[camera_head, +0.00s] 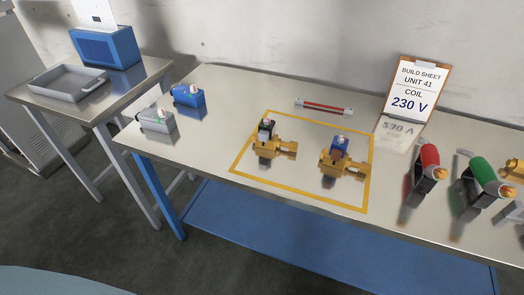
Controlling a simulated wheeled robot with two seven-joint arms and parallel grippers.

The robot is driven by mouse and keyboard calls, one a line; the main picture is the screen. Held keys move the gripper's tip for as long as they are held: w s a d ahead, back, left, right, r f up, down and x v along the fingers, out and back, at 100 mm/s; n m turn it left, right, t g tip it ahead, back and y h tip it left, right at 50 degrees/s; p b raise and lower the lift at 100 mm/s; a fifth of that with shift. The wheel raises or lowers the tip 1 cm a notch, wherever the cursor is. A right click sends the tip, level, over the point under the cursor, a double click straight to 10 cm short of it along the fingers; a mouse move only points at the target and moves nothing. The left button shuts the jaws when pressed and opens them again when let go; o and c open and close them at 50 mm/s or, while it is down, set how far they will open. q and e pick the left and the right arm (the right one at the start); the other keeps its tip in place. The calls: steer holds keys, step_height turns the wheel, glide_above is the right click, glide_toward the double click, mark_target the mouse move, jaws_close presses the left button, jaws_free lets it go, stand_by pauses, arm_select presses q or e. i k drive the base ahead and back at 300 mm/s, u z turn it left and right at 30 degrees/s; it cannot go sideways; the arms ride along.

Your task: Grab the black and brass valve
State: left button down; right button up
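The black and brass valve (269,147) stands in the left part of a yellow taped rectangle (271,184) on the metal workbench. It has a dark block with a light and reddish top above a brass body. A second valve, blue and brass (340,164), stands to its right inside the same rectangle, apart from it. Neither of my grippers shows in the head view.
A red bar (323,106) with pale ends lies behind the rectangle. A build sheet (413,90) stands at the back. Red (430,164) and green (483,170) handled tools are at right. Grey (156,121) and blue (188,96) blocks sit left. A side table holds a tray (70,95).

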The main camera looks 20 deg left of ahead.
mark_target(274, 142)
steer(key=k, duration=0.15)
steer(key=u, duration=2.2)
steer(key=i, duration=2.1)
steer(key=z, duration=1.65)
